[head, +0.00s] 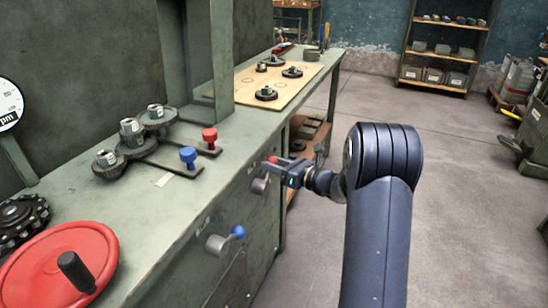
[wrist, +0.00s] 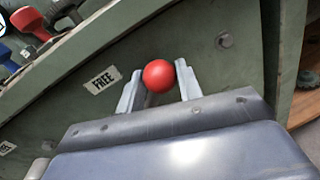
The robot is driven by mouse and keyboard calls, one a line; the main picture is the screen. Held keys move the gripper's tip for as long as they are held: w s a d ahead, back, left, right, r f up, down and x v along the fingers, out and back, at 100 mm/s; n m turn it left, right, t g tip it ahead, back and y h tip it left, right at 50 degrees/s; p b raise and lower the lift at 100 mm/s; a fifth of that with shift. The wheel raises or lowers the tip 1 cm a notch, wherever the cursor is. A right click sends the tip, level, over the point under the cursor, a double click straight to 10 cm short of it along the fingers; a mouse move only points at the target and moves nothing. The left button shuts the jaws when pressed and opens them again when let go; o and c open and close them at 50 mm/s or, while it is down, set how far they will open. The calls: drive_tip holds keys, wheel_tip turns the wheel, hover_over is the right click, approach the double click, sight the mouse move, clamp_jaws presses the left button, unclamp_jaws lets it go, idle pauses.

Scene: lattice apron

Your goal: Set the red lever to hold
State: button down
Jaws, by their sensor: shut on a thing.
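The red lever's ball knob (wrist: 158,76) sits between the two fingers of my gripper (wrist: 160,82) in the wrist view, and the jaws are shut on it. A white FREE label (wrist: 102,80) is on the green panel to the left of the knob. No hold label can be read in either view. In the head view the red knob (head: 272,159) shows at the tip of my gripper (head: 279,166), in front of the bench's front panel. The grey lever hub (head: 260,185) is just below it. The lever's shaft is mostly hidden.
A blue-knobbed lever (head: 238,232) is on the same panel, nearer and lower. On the bench top are a red handwheel (head: 40,272), several gears, and rods with a blue knob (head: 188,154) and a red knob (head: 209,134).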

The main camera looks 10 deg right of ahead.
drive_tip(key=m+p, duration=0.1)
drive_tip(key=p, duration=0.1)
drive_tip(key=w+f+m+p, duration=0.1)
drive_tip(key=shift+d+m+g+p, duration=0.3)
drive_tip(key=shift+d+p, duration=0.05)
drive_tip(key=shift+d, duration=0.05)
wheel_tip(320, 180, down, 7)
drive_tip(key=m+g+p, duration=0.2)
drive_tip(key=m+p, duration=0.5)
drive_tip(key=m, duration=0.1)
drive_tip(key=shift+w+d+m, duration=0.2)
drive_tip(key=shift+w+m, duration=0.1)
drive_tip(key=shift+f, duration=0.15)
drive_tip(key=c, duration=1)
unclamp_jaws()
drive_tip(key=shift+d, duration=0.1)
drive_tip(key=p+v, duration=0.1)
drive_tip(key=v, duration=0.9)
drive_tip(key=shift+s+d, duration=0.15)
drive_tip(key=shift+d, duration=0.1)
